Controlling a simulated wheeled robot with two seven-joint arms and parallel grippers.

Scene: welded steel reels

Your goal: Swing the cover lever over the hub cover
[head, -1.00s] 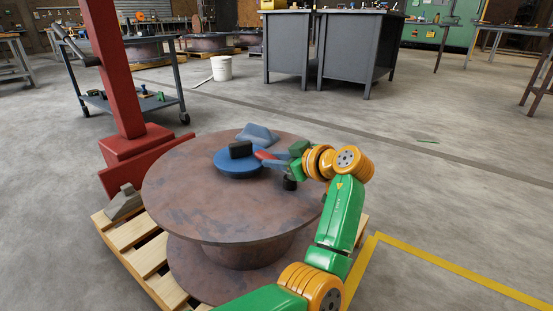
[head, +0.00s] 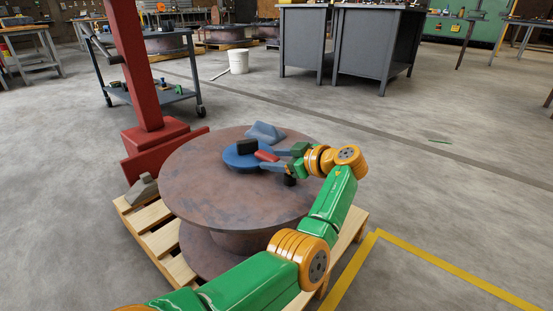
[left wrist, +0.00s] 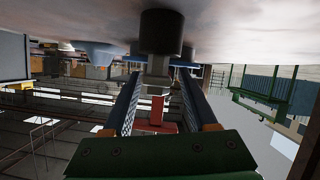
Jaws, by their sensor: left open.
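The blue round hub cover (head: 232,161) lies on top of the brown steel reel (head: 190,190), with a black block (head: 247,147) on it. A red grip (head: 266,155), apparently the cover lever's, stands at the right side of the cover. My left gripper (head: 271,159) is open, low over the reel top, with one finger on each side of the red grip. In the left wrist view a red piece (left wrist: 157,108) shows between the open fingers, with a gap on both sides. The lever's full shape and pivot are hard to make out. My right gripper is out of view.
A grey-blue wedge-shaped piece (head: 264,133) sits behind the cover. A short black cylinder (head: 290,180) is under the gripper; one shows close in the left wrist view (left wrist: 161,32). A red column (head: 136,70) stands behind the reel at left. The reel rests on a wooden pallet (head: 152,216).

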